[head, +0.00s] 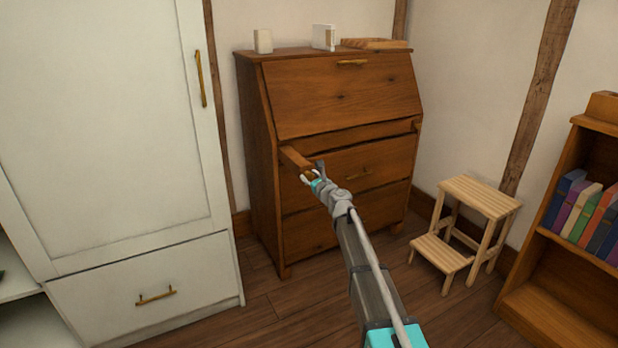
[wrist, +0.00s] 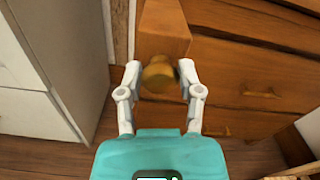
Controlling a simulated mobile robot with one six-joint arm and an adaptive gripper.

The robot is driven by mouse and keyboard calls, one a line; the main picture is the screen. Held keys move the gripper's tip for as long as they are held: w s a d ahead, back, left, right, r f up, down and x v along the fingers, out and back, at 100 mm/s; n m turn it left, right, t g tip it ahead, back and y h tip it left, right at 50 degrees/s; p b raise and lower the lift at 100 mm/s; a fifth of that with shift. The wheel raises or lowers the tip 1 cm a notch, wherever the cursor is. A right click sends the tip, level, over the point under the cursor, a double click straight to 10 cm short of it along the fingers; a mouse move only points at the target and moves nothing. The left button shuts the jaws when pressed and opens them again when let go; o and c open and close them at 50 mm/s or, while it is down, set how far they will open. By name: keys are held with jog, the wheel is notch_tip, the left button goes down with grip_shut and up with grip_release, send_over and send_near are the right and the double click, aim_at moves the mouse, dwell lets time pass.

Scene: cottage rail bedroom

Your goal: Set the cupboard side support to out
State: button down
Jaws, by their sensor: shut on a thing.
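The wooden bureau (head: 345,165) stands against the wall, its slanted front closed. Its support on the white cupboard's side (head: 296,158) sticks out from the front, left of the upper drawer. In the wrist view the support (wrist: 163,33) ends in a round brass-coloured knob (wrist: 158,76). My gripper (head: 311,177) is at the end of this support. In the wrist view my gripper (wrist: 158,70) has its two white fingers on either side of the knob, shut on it. The other support (head: 417,126) sits nearly flush at the bureau's right edge.
The white cupboard (head: 105,130) stands close on the left. A small wooden step stool (head: 478,197) is right of the bureau, and a bookcase (head: 560,260) with several books is at far right. A cream box (head: 263,41) is on the bureau. Floor in front is open.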

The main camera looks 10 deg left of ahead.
jog(key=shift+v, duration=2.1)
jog(key=shift+a, duration=0.1)
jog(key=shift+c, duration=1.3)
grip_release()
jog(key=shift+s, duration=0.1)
jog(key=v, duration=1.2)
